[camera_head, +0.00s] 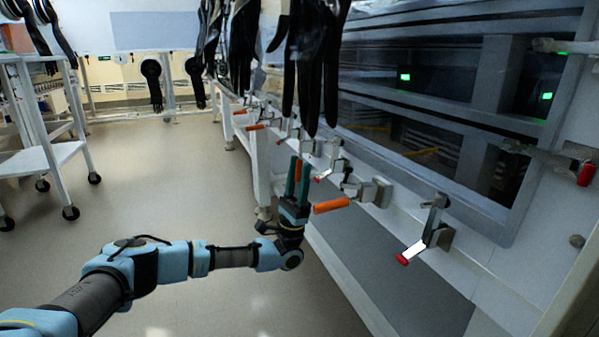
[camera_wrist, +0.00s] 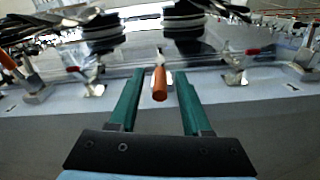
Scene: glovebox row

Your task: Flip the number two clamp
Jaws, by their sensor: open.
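A row of toggle clamps is fixed along the glovebox front; I see no numbers, so I cannot tell which is number two. My gripper (camera_head: 298,174) is open and empty, with its two green fingers apart. In the wrist view, an orange clamp handle (camera_wrist: 160,84) points toward me in the gap between the fingertips (camera_wrist: 161,73). Whether it lies between them in depth is unclear. In the head view, an orange-handled clamp (camera_head: 332,204) sticks out just right of my gripper, and a red-tipped clamp (camera_head: 425,240) is nearer at the right.
Black gloves (camera_head: 310,60) hang above the clamps, close over my gripper. The glovebox ledge (camera_head: 400,210) runs along the right. A white cart (camera_head: 40,157) stands at the left. The floor (camera_head: 165,190) between is clear. Another red-tipped clamp (camera_wrist: 235,72) is to the right in the wrist view.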

